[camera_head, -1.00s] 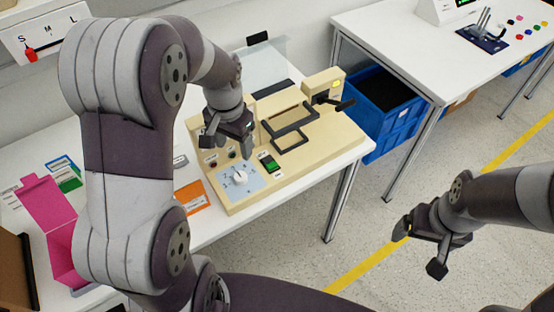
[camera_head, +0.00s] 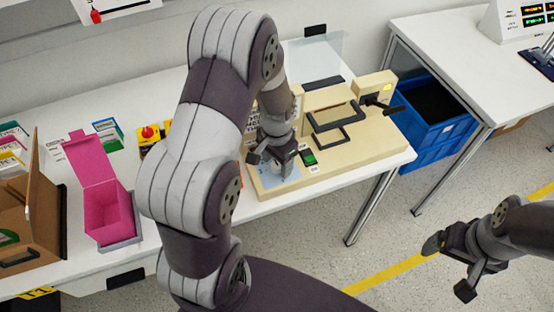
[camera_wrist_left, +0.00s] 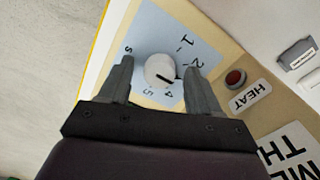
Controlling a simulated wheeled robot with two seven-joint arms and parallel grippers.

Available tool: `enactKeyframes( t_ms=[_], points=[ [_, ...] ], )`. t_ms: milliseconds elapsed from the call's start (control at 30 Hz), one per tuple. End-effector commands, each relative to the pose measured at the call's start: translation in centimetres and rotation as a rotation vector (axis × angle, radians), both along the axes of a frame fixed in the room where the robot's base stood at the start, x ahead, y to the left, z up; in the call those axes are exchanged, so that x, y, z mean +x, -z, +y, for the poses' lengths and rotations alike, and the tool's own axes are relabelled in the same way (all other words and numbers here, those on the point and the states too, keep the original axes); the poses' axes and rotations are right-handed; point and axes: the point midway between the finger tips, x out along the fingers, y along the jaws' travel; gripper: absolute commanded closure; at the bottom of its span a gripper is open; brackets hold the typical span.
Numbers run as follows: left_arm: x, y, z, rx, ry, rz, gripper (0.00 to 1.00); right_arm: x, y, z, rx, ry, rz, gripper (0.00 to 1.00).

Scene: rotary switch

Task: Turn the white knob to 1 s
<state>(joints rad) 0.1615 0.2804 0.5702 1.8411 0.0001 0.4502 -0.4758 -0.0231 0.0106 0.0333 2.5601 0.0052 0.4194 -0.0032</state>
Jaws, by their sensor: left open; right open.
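The white knob (camera_wrist_left: 159,70) sits on a light blue dial plate (camera_wrist_left: 150,28) in the left wrist view. Its dark pointer mark points to the lower right, toward the right finger. The plate's 1, 2, 4, 5 and "s" show around the knob; the 3 is not readable. My left gripper (camera_wrist_left: 156,82) is open, with one finger on each side of the knob and visible gaps between. In the head view my left gripper (camera_head: 271,160) is down over the dial plate (camera_head: 287,178) and hides the knob. My right gripper (camera_head: 450,267) is open and empty above the floor.
The cream machine (camera_head: 350,150) carries a green switch (camera_head: 309,157) and black handles close to the dial. A red HEAT button (camera_wrist_left: 235,78) lies right of the dial. A pink box (camera_head: 105,205) and brown carton (camera_head: 30,215) stand at left. A blue crate (camera_head: 435,130) stands between the tables.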

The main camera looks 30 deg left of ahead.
Motion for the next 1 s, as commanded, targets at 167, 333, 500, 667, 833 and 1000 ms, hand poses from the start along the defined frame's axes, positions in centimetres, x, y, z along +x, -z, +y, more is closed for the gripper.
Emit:
enactKeyframes(
  t_ms=[167, 333, 500, 667, 833, 1000],
  points=[
    [0.01, -0.03, 0.00, 0.000, 0.000, 0.000, 0.50, 0.00, 0.00, 0.00, 0.000, 0.000, 0.000, 0.11],
    [-0.02, -0.03, 0.00, 0.000, 0.000, 0.001, 0.93, 0.00, 0.01, 0.00, 0.000, 0.000, 0.000, 0.11],
    [-0.06, -0.02, -0.01, 0.000, -0.001, 0.002, 0.93, 0.00, 0.00, 0.00, 0.000, 0.000, 0.000, 0.11],
    [-0.08, 0.00, -0.02, 0.000, -0.002, 0.002, 0.93, 0.00, 0.00, 0.00, 0.000, 0.000, 0.000, 0.11],
    [-0.11, 0.01, -0.02, -0.001, -0.002, 0.003, 0.93, 0.00, 0.00, 0.00, 0.000, 0.000, 0.000, 0.11],
    [-0.13, 0.03, -0.02, -0.001, -0.002, 0.004, 0.93, 0.00, 0.01, 0.00, 0.000, 0.000, 0.000, 0.11]
  ],
)
